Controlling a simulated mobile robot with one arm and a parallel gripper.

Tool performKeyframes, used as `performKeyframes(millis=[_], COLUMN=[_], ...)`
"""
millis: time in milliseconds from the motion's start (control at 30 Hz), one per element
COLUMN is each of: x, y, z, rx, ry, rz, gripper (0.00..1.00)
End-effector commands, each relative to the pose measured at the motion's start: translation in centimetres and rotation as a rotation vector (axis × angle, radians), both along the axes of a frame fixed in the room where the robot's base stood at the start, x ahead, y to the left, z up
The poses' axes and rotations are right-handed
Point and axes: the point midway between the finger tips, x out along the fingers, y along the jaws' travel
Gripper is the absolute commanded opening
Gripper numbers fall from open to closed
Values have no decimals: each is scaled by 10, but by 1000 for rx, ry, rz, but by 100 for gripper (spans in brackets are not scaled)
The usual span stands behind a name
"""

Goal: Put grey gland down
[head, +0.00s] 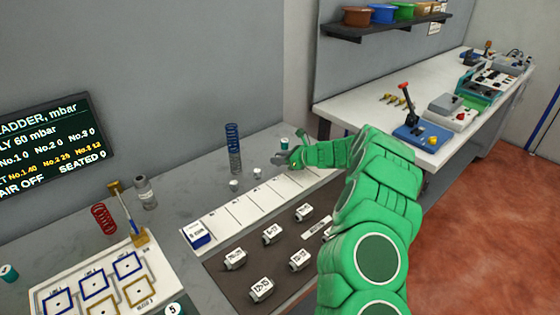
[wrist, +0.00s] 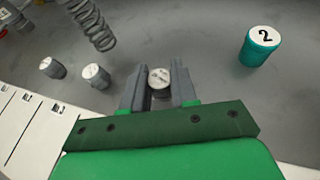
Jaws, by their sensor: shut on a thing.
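My gripper (head: 284,160) is at the back of the grey bench, just past the far end of the white marked strip. In the wrist view my gripper (wrist: 159,88) is shut on a small round grey gland (wrist: 160,78) with a pale marked top. The gland sits upright between the fingertips, close to the bench top; I cannot tell whether it touches. Two similar small grey pieces stand to the left, one nearer (wrist: 96,76) and one farther left (wrist: 52,68). They also show in the head view, left of my gripper (head: 257,173) (head: 233,185).
A tall coil spring (head: 234,150) stands behind the small pieces. A teal cylinder marked 2 (wrist: 260,46) stands to the right. The white strip (head: 250,207) and a dark mat with several labelled blocks (head: 272,234) lie in front. Grey bench around the gland is bare.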

Motion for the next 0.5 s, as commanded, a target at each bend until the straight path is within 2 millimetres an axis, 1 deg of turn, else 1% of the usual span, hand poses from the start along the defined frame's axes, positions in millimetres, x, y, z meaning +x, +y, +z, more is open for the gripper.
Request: performKeyframes(millis=[33, 100, 467, 500], x=[0, 0, 0, 0], y=[0, -1, -1, -1], z=[-5, -8, -11, -11], rx=[0, 0, 1, 1], ry=[0, -1, -1, -1], rz=[0, -2, -2, -2], gripper=[0, 0, 0, 34])
